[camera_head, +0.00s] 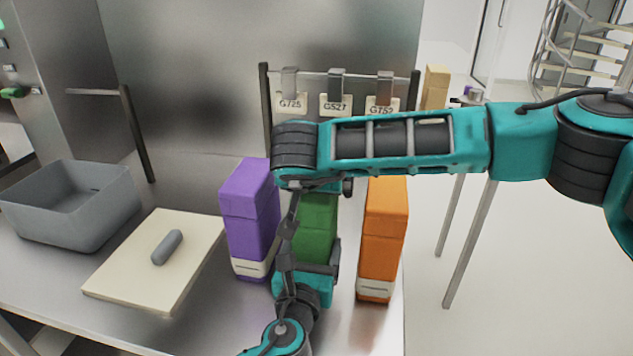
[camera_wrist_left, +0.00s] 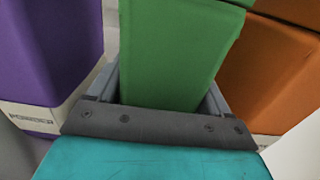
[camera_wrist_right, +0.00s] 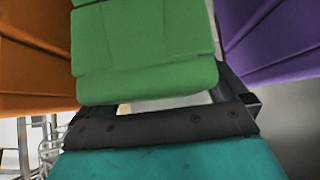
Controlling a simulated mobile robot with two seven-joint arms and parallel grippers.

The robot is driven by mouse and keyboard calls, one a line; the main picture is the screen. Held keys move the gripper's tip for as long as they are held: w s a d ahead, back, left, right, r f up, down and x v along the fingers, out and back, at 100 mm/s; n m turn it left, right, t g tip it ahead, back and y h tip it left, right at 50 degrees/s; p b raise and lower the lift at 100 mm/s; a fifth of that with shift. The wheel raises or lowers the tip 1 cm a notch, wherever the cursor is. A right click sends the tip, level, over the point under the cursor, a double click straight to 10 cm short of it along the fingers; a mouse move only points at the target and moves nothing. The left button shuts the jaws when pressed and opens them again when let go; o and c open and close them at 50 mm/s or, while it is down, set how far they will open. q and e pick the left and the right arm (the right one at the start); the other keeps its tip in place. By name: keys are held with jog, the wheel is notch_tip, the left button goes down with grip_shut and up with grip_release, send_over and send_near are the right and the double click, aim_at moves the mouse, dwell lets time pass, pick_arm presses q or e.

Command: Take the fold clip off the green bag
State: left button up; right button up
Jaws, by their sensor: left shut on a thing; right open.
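The green bag (camera_head: 318,228) stands upright between a purple bag and an orange bag. My left gripper (camera_head: 312,268) is shut on its lower part, with a finger on each side of the bag in the left wrist view (camera_wrist_left: 158,92). My right arm reaches across from the right, and my right gripper (camera_head: 318,188) is at the bag's top, pointing down and open. The right wrist view shows the folded green top (camera_wrist_right: 148,85) close to the right gripper (camera_wrist_right: 155,98). I cannot make out the fold clip; the arm covers the bag's top in the head view.
The purple bag (camera_head: 249,215) and orange bag (camera_head: 383,230) stand close on either side. A rail behind holds several metal clips with tags (camera_head: 335,104). A grey bin (camera_head: 70,205) and a cream board (camera_head: 135,270) with a grey cylinder (camera_head: 167,247) are at left.

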jog(key=c, duration=1.2)
pick_arm(q)
jog(key=shift+f, duration=0.1)
pick_arm(e)
jog(key=shift+o, duration=0.2)
jog(key=shift+r, duration=0.25)
jog(key=shift+r, duration=0.9)
jog(key=shift+r, duration=2.05)
pick_arm(q)
jog(key=o, duration=1.4)
